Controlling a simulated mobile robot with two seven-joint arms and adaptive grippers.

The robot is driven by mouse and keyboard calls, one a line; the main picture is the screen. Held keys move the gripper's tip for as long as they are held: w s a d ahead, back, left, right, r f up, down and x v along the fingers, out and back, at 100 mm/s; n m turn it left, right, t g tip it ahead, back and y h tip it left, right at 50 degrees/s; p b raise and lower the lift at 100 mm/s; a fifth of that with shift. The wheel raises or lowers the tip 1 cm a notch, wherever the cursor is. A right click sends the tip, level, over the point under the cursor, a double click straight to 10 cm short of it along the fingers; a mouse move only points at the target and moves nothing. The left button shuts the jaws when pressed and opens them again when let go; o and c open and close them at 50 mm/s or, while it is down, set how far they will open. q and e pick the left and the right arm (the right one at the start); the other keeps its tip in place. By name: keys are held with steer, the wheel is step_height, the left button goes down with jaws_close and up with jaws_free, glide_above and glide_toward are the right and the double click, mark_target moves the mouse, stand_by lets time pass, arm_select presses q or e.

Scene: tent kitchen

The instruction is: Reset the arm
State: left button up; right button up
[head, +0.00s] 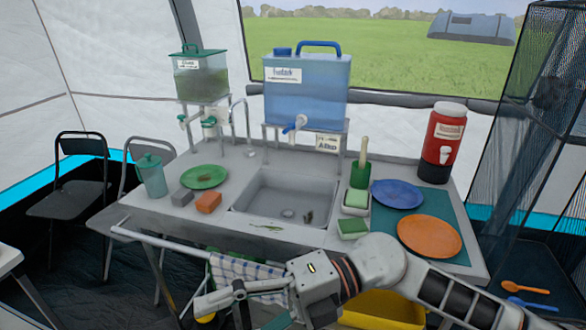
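My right arm comes in from the lower right, and its gripper (222,297) points left in front of the sink unit's front edge. The gripper is near the blue-and-white checked towel (240,270), which hangs below the counter edge and is partly covered by it. I see nothing clearly held. The fingers are seen at an angle, so I cannot tell whether they are open or shut. My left gripper is not in view.
The counter (150,207) holds a sink (286,200), green plate (204,177), blue plate (397,194), orange plate (429,237), sponges and water containers. A white rail (185,246) runs along its front. A yellow bin (385,310) is below my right arm. Chairs stand left.

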steer(key=w+d+r+m+t+y, duration=0.2)
steer(key=w+r+m+t+y, duration=0.2)
steer(key=w+m+t+y, duration=0.45)
steer(key=w+d+f+m+t+h, duration=0.6)
steer(key=d+f+m+t+h, duration=0.55)
steer(key=m, duration=0.55)
steer(key=s+d+f+m+t+h, duration=0.1)
steer(key=d+f+m+h, duration=0.25)
steer(key=f, duration=0.45)
steer(key=s+d+f+m+h, duration=0.1)
steer(key=d+f+m+h, duration=0.1)
steer(key=d+f, duration=0.35)
steer(key=s+d+f+m+g+h, duration=0.2)
steer(key=s+f, duration=0.4)
steer(key=f, duration=0.3)
steer(key=s+d+f+m+g+h, duration=0.1)
steer(key=s+d+f+g+h, duration=0.1)
steer(key=s+d+f, duration=0.3)
step_height(320, 180, down, 4)
steer(key=shift+s+f+m+g, duration=0.15)
steer(key=shift+s+m+g, duration=0.3)
steer(key=shift+s, duration=0.55)
